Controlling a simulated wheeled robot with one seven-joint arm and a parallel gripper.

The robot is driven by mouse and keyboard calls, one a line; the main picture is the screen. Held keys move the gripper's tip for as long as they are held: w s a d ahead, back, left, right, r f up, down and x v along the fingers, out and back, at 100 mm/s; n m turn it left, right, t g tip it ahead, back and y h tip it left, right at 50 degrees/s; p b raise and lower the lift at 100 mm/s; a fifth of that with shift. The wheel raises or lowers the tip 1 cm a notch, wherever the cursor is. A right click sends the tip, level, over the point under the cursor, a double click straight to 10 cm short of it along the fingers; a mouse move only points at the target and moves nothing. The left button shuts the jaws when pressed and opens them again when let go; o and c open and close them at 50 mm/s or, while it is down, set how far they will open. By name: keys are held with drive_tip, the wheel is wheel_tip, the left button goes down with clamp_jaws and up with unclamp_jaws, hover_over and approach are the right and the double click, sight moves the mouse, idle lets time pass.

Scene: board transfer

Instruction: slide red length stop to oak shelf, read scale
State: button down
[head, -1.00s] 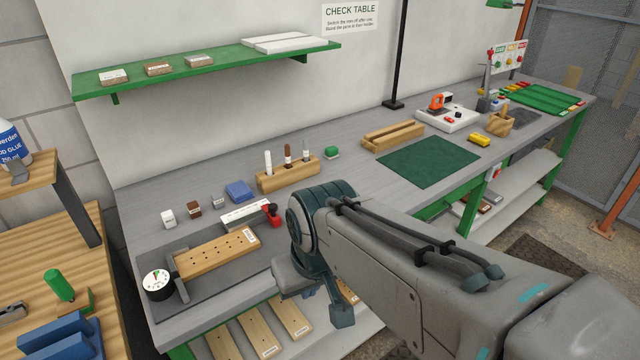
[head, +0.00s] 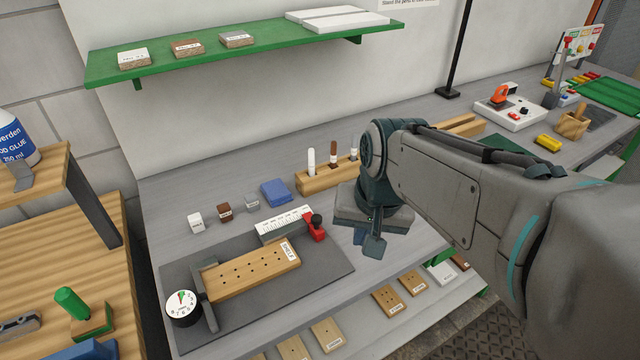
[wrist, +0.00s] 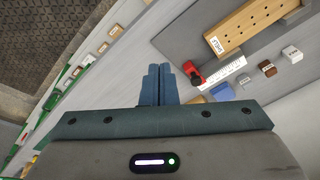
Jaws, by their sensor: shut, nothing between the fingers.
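The red length stop (head: 317,228) with its dark knob stands at the right end of the white scale (head: 283,219). In the wrist view the red stop (wrist: 194,74) is just right of my fingertips. The oak shelf board (head: 252,271), labelled at its right end, lies on the grey mat in front of the scale. A gap separates its right end from the stop. The scale's marks are too small to read. My gripper (wrist: 160,70) is shut and empty, above the bench to the right of the stop; in the head view the arm partly hides it.
A round dial gauge (head: 183,307) stands at the board's left end. A blue block (head: 275,192) and several small cubes sit behind the scale. A wooden pen holder (head: 318,178) stands behind my gripper. Wooden boards lie on the lower shelf.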

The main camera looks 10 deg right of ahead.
drive_tip(key=w+d+f+m+g+y+b, duration=0.1)
drive_tip(key=w+d+m, duration=0.2)
drive_tip(key=w+m, duration=0.5)
drive_tip(key=w+d+f+m+g+y+b, duration=0.1)
drive_tip(key=w+d+m, duration=0.1)
drive_tip(key=w+m, duration=0.6)
approach(317, 227)
drive_tip(key=d+f, duration=0.4)
drive_tip(key=d, duration=0.1)
drive_tip(key=shift+d+f, duration=0.1)
drive_tip(key=shift+f, duration=0.25)
drive_tip(key=a, duration=0.2)
drive_tip(key=a+p, duration=0.1)
drive_tip(key=shift+w+a+f, duration=0.1)
drive_tip(key=shift+w+f, duration=0.05)
drive_tip(key=shift+w, duration=0.1)
drive_tip(key=shift+w+a+f, duration=0.1)
drive_tip(key=shift+a+f, duration=0.05)
drive_tip(key=shift+a, duration=0.2)
